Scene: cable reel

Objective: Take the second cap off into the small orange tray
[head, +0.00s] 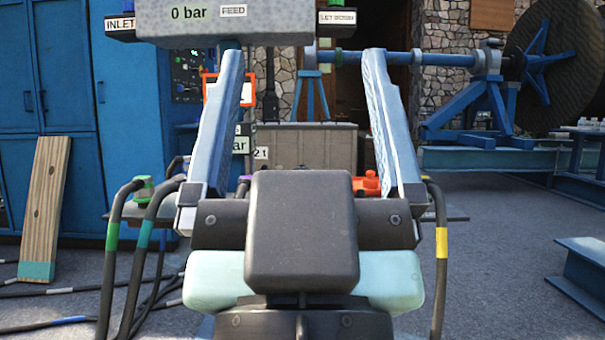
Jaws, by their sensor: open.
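My gripper (302,60) fills the middle of the head view, seen from behind, with two long blue fingers spread wide apart. Nothing shows held between them. A grey block (221,25) marked "0 bar" and "FEED" is at the top, with a dark end labelled INLET (121,25) and a second labelled end (337,17) at the right. Small green and blue fittings show at these ends; I cannot tell which is the second cap. An orange-red object (367,184) is low behind the right finger, partly hidden; I cannot tell whether it is the small orange tray.
Hoses with green, teal and yellow bands (441,242) hang at both sides. Blue cabinets (60,110) and a leaning wooden plank (45,205) are at left. A large cable reel (560,70) on a blue stand is at right.

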